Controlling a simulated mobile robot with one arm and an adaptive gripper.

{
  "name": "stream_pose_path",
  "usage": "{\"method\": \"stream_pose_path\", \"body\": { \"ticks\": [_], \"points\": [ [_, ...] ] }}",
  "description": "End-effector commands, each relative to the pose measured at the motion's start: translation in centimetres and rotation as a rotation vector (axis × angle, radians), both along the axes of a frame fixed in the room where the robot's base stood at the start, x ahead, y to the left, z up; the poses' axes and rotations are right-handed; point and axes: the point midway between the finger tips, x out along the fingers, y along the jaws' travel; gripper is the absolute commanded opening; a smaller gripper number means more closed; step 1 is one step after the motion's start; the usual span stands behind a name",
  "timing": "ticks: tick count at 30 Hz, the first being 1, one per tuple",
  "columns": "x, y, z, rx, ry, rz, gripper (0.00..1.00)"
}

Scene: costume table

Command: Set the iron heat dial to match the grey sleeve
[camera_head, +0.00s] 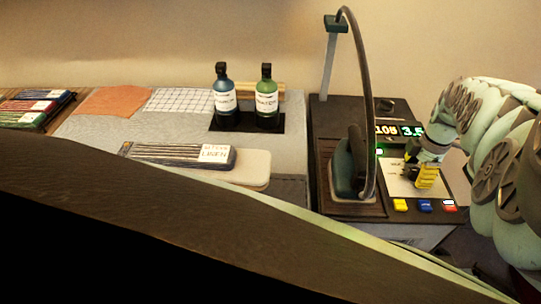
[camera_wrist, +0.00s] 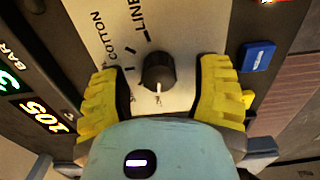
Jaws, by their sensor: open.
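The heat dial (camera_wrist: 159,72) is a round black knob on a pale plate in the wrist view. Its white pointer mark faces down in that picture, away from the printed words COTTON and LINEN above it. My gripper (camera_head: 425,175) is over the iron station's panel, its yellow fingers open on either side of the dial, with a gap on both sides. The grey sleeve (camera_head: 170,152) is a folded, striped cloth on the left table in the head view. Its white tag (camera_head: 215,153) reads LINEN on the lower line; the upper line is unclear.
The iron (camera_head: 345,172) stands left of the panel, with a hose arching over it. The display (camera_head: 400,130) reads 105 and 3.5. Yellow, blue and red buttons (camera_head: 425,205) line the front. Two bottles (camera_head: 225,103) stand in a black holder.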

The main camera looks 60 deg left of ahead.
Motion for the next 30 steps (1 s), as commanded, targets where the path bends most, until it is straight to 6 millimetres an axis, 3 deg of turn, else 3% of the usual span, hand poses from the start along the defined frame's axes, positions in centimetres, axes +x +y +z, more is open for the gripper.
{"method": "stream_pose_path", "body": {
  "ticks": [12, 13, 30],
  "points": [
    [0.00, 0.24, -0.33, 0.001, -0.003, 0.006, 0.63],
    [-0.01, 0.23, -0.34, 0.001, -0.003, 0.006, 0.68],
    [0.00, 0.15, -0.36, 0.001, -0.002, 0.004, 0.09]
  ]
}}
